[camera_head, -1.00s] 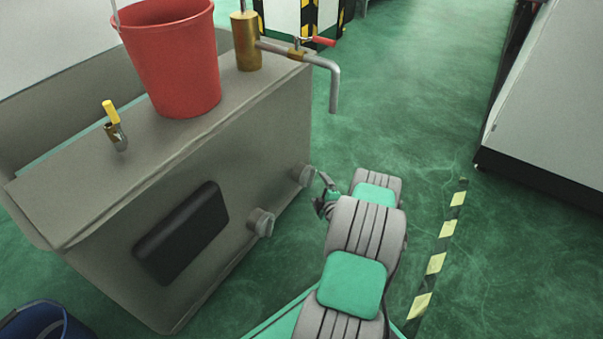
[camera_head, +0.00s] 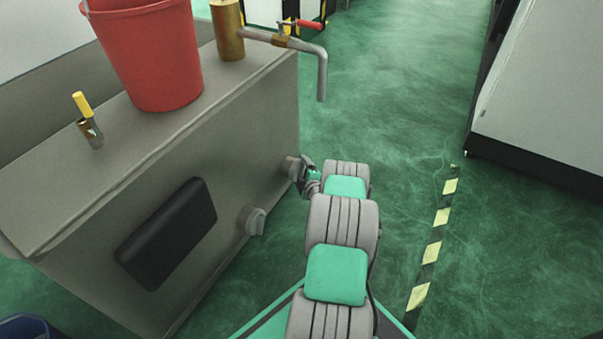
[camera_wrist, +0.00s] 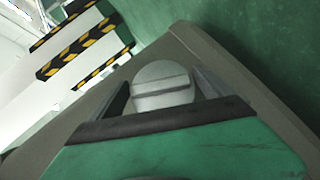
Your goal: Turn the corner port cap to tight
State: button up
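The corner port cap (camera_head: 291,166) is a round grey cap on the tank's (camera_head: 225,130) front face, near its right-hand corner. In the wrist view the cap (camera_wrist: 162,82) shows a raised straight bar across its face. My gripper (camera_head: 305,175) is at this cap, with one finger on each side of it in the wrist view. The fingers look open, with a narrow gap visible at the left; contact at the right is unclear. A second similar cap (camera_head: 252,220) sits lower left on the same face, apart from my gripper.
A black rectangular panel (camera_head: 168,232) is on the tank's front. A red bucket (camera_head: 150,60), a brass fitting with a yellow handle (camera_head: 88,120) and a brass post with a bent pipe (camera_head: 322,70) stand on top. Green floor to the right is open, with a striped line (camera_head: 432,250).

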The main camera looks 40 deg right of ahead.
jog(key=c, duration=0.9)
jog(key=shift+c, duration=0.2)
jog(key=m+g+y, duration=0.2)
jog(key=m+y, duration=0.1)
jog(key=shift+g+y, duration=0.4)
jog(key=m+g+y, duration=0.1)
jog(key=m+y, duration=0.1)
jog(key=y, duration=0.2)
jog(key=shift+g, duration=0.4)
jog(key=shift+m+y, duration=0.3)
jog(key=shift+m, duration=0.1)
jog(key=o, duration=1.1)
